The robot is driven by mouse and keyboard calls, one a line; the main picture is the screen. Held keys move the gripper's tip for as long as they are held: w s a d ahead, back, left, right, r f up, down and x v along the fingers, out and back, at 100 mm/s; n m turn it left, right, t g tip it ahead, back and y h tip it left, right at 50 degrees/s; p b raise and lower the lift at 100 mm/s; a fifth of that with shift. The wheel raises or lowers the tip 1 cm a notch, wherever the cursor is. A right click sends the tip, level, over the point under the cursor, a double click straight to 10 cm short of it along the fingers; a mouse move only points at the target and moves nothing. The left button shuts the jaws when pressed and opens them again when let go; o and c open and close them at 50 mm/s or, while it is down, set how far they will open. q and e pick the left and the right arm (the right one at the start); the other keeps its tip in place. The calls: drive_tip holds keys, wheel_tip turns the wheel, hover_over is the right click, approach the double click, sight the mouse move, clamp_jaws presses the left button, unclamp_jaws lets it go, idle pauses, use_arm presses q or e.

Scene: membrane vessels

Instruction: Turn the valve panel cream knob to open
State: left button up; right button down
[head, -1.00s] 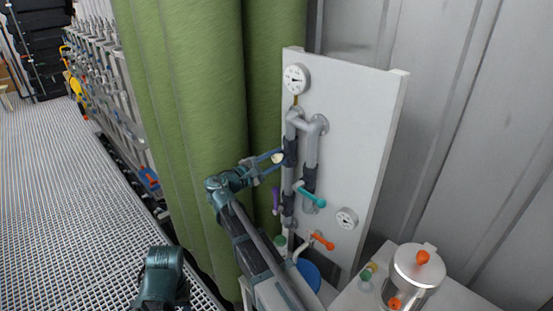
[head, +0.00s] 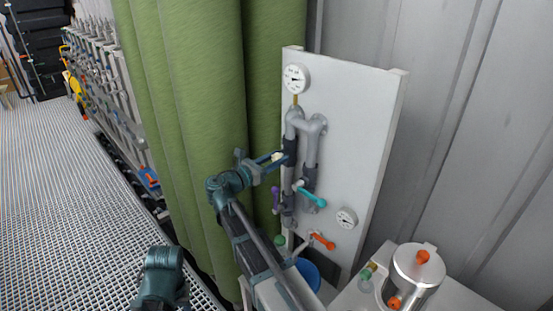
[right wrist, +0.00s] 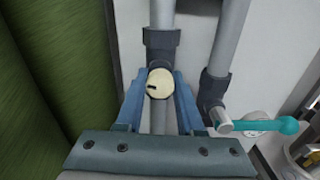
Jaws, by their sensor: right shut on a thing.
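The white valve panel (head: 355,120) stands upright against the wall, with grey pipes on its front. The cream knob (head: 276,157) sits on the left pipe and is partly hidden by my right gripper (head: 281,159). In the right wrist view the round cream knob (right wrist: 160,83) lies between the two blue fingers of my right gripper (right wrist: 160,98), which is shut on it. A short dark mark shows on the knob's face, pointing roughly left. A part of my left arm shows at the bottom of the head view; its gripper is not visible.
A teal handle (head: 312,197), a purple handle (head: 275,198) and an orange handle (head: 323,241) stick out below the knob. Two gauges (head: 296,78) (head: 346,218) are on the panel. A green curtain (head: 200,120) hangs close to the left. A metal vessel (head: 415,275) stands at lower right.

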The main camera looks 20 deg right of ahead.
drive_tip(key=shift+s+f+n, duration=0.1)
drive_tip(key=shift+n, duration=1.2)
drive_tip(key=c, duration=0.5)
unclamp_jaws()
drive_tip(key=v, duration=1.4)
drive_tip(key=shift+d, duration=0.1)
